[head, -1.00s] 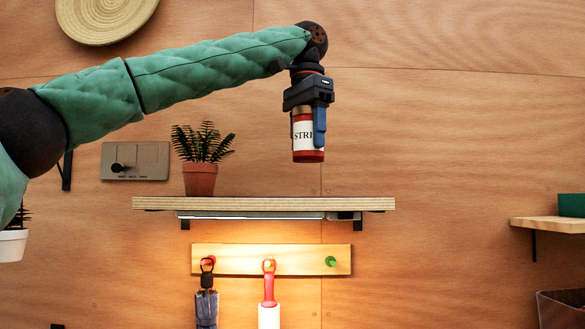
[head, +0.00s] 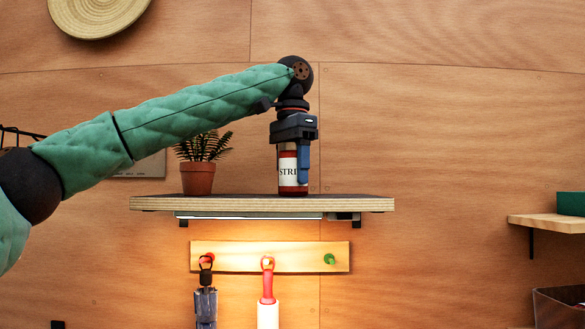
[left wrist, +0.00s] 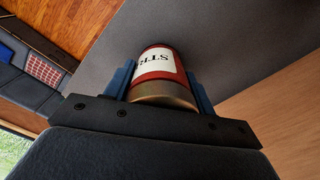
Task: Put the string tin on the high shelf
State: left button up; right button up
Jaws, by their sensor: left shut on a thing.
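The string tin (head: 287,171) is a red cylinder with a white label reading "STRI". It is upright in the head view, its bottom at the top of the high shelf (head: 262,203); it looks to be touching or very nearly touching. My left gripper (head: 292,165) points down from above and is shut on the tin. In the left wrist view the tin (left wrist: 157,75) sits between both blue fingers, with the grey shelf top (left wrist: 215,40) beyond it. My right gripper is not in view.
A potted fern (head: 198,177) stands on the shelf left of the tin. The shelf's right end is clear. Below hangs a peg rail (head: 225,256) with items on it. A lower side shelf (head: 550,222) with a green box (head: 570,203) is at the right.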

pick_arm(q)
jog(key=shift+s+d, duration=0.15)
jog(key=o, duration=1.1)
jog(key=shift+w+f, duration=0.15)
jog(key=shift+w, duration=0.05)
jog(key=shift+s, duration=0.15)
jog(key=shift+r, duration=6.15)
